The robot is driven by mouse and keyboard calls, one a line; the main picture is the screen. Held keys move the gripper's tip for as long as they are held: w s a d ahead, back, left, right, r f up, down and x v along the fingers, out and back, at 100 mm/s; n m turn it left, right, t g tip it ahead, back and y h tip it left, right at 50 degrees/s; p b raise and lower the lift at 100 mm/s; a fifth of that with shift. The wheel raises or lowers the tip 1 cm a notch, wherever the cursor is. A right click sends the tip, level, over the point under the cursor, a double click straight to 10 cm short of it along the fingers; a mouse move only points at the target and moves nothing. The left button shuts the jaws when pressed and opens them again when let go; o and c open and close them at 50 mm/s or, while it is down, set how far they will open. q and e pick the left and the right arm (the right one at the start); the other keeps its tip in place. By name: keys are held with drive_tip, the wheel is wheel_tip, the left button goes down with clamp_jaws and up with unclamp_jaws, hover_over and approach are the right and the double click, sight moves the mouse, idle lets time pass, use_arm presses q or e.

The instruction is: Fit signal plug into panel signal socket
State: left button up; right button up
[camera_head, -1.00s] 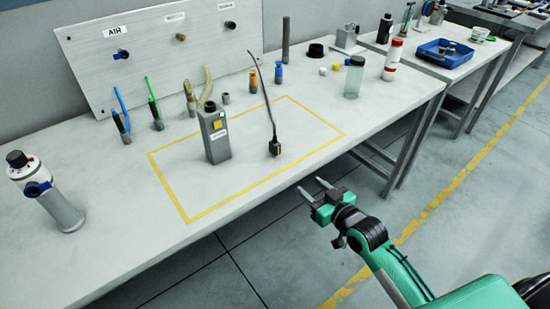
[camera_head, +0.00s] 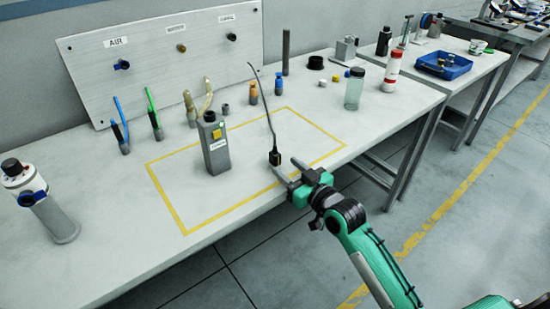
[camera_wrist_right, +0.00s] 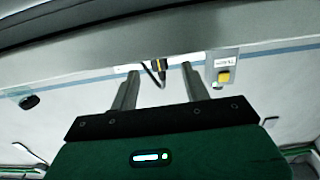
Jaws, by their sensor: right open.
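A small black plug with a yellow mark and a thin black cable rising from it (camera_head: 275,157), which looks like the signal plug, stands near the front edge of the bench. My right gripper (camera_head: 284,166) is open, with its fingertips close to the plug. In the right wrist view the plug (camera_wrist_right: 159,66) shows between the tips of the open gripper (camera_wrist_right: 160,70); I cannot tell whether they touch it. The panel (camera_head: 150,60) stands at the back left; its rightmost socket (camera_head: 232,37) has a label too small to read surely. My left gripper is not in view.
A grey box with a yellow patch (camera_head: 214,150) stands left of the plug, inside the yellow outline. Several coloured connectors, including a green one (camera_head: 154,115), stand before the panel.

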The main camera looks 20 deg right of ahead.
sight(279, 159)
drive_tip(key=shift+x, duration=2.6)
drive_tip(key=shift+d+r, duration=0.1)
drive_tip(key=shift+r, duration=0.05)
drive_tip(key=shift+c, duration=0.2)
clamp_jaws()
